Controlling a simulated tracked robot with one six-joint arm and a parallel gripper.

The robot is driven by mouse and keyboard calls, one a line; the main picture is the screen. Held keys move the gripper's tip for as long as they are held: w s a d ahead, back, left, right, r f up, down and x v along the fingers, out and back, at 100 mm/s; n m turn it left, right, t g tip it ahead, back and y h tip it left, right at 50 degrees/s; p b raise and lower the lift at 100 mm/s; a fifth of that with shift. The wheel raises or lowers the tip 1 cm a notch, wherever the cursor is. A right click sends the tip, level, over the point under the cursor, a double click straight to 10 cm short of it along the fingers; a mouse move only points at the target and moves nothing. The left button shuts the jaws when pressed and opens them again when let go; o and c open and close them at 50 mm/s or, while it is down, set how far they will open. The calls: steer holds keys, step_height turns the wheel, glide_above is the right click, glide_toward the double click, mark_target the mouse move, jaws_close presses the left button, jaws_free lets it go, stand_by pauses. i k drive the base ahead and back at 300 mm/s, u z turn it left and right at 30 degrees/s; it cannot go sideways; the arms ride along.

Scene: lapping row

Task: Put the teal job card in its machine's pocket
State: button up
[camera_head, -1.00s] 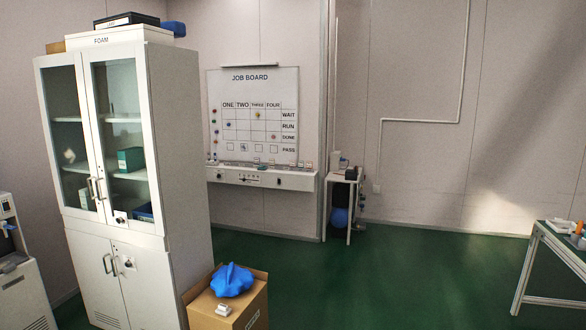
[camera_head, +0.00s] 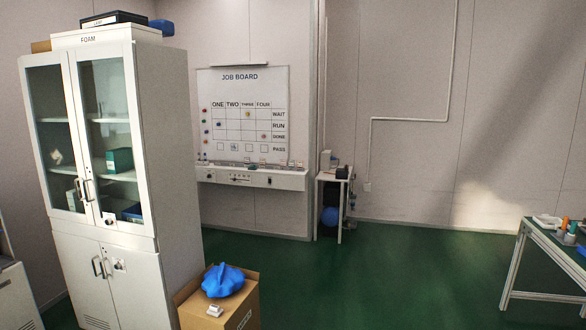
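I cannot make out a teal job card or a machine's card pocket in the head view. A job board (camera_head: 277,97) hangs on the back wall, with columns ONE to FOUR and rows marked WAIT, RUN, DONE and PASS. Small coloured round markers and small pale squares show on it. A white shelf (camera_head: 281,181) runs under the board, with small items along its top that are too small to tell. My gripper is not in view.
A tall glass-door cabinet (camera_head: 170,150) stands at left, holding a green box (camera_head: 119,160). A cardboard box (camera_head: 215,318) with a blue cloth (camera_head: 222,279) stands beside it. A small table (camera_head: 341,180) is at the back, a workbench (camera_head: 514,262) at right. The green floor (camera_head: 400,280) between is clear.

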mark_target(283, 178)
steer(key=z, duration=0.15)
steer(key=i, duration=0.95)
steer(key=z, duration=0.25)
steer(key=i, duration=2.15)
steer(key=u, duration=0.35)
steer(key=i, duration=1.5)
steer(key=u, duration=0.4)
